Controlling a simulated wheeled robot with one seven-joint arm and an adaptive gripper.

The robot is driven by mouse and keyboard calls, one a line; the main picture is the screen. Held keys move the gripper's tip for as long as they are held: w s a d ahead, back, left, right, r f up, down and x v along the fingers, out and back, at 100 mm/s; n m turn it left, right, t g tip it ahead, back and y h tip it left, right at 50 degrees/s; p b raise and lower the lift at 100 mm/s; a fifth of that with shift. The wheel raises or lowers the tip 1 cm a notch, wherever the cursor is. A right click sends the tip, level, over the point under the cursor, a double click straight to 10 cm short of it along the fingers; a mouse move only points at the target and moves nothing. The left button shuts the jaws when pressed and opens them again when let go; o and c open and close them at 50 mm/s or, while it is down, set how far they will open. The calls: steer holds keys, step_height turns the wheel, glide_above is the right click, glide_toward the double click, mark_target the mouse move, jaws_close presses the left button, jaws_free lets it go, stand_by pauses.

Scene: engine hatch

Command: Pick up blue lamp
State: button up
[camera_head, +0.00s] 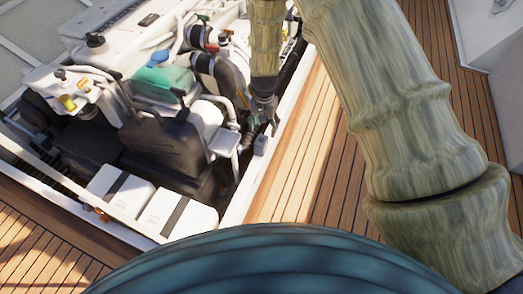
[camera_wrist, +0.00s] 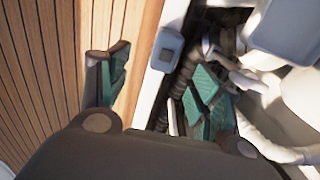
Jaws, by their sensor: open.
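My gripper (camera_wrist: 156,78) is open, with one green-padded finger over the wooden deck and the other over the engine hatch. The lamp appears between the fingers and a little beyond their tips, with nothing held. In the head view my gripper (camera_head: 262,117) is just above the lamp; contact cannot be told.
The open engine hatch holds a dark engine block (camera_head: 165,145), a teal tank (camera_head: 160,80) with a blue cap, and white boxes (camera_head: 178,214) with dark straps. Hoses and white pipes (camera_wrist: 240,82) crowd the right finger. The planked deck (camera_head: 310,150) beside the rim is clear.

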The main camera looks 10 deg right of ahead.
mark_target(261, 140)
steer(key=shift+w+a+f, duration=0.1)
steer(key=shift+w+f, duration=0.1)
steer(key=shift+f, duration=0.1)
step_height(261, 140, down, 5)
steer(key=shift+f+b, duration=0.1)
steer(key=shift+b, duration=1.15)
steer(key=f+b, duration=0.2)
steer(key=f, duration=0.1)
steer(key=f+b, duration=0.1)
steer(key=f, duration=0.1)
steer(key=shift+s+a, duration=0.1)
steer(key=shift+a, duration=0.25)
steer(key=shift+c, duration=0.3)
steer(key=c, duration=1.2)
steer(key=shift+o, duration=0.2)
steer(key=shift+r, duration=0.1)
